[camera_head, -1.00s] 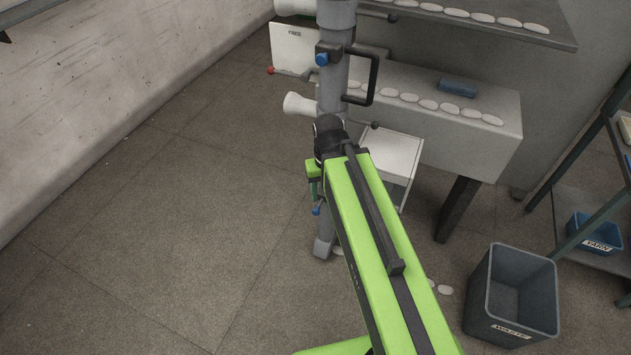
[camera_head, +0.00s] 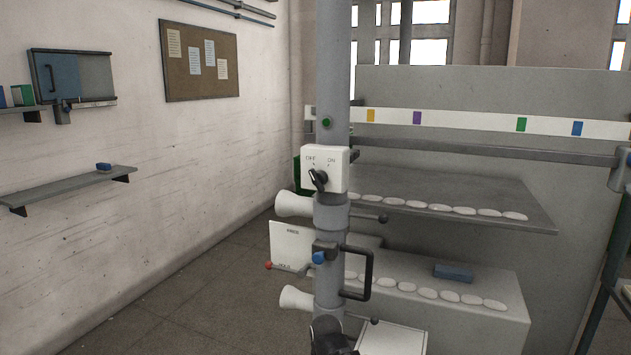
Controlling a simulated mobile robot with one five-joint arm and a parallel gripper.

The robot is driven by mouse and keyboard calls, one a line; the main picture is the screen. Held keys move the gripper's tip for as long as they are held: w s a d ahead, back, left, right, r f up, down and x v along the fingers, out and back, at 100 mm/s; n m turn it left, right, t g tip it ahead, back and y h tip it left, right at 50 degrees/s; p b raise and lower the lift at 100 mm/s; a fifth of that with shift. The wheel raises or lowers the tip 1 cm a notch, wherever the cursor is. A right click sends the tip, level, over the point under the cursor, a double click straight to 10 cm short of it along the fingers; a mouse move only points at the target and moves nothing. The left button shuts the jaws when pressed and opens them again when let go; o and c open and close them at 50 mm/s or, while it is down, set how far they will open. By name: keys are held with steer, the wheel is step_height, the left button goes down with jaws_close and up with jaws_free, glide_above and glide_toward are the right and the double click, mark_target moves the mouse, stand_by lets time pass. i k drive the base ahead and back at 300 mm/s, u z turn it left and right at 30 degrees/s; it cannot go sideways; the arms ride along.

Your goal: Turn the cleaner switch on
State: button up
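The cleaner switch (camera_head: 324,169) is a white box on the grey upright post, marked OFF at its upper left and ON at its upper right. Its black knob (camera_head: 318,180) has its pointer tilted up and left, toward OFF. I see no gripper fingers in this view. A dark part shows at the bottom edge in front of the post, and I cannot tell whether it belongs to my arm.
The grey post (camera_head: 332,70) carries a green button (camera_head: 326,123) above the switch and a black handle (camera_head: 368,274) below it. White cones stick out left of the post. Shelves with white discs (camera_head: 440,207) lie to the right. Floor is clear at left.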

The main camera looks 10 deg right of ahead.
mark_target(319, 177)
steer(key=u, duration=1.75)
steer(key=k, duration=1.2)
steer(key=u, duration=0.45)
steer(key=i, duration=1)
steer(key=u, duration=0.1)
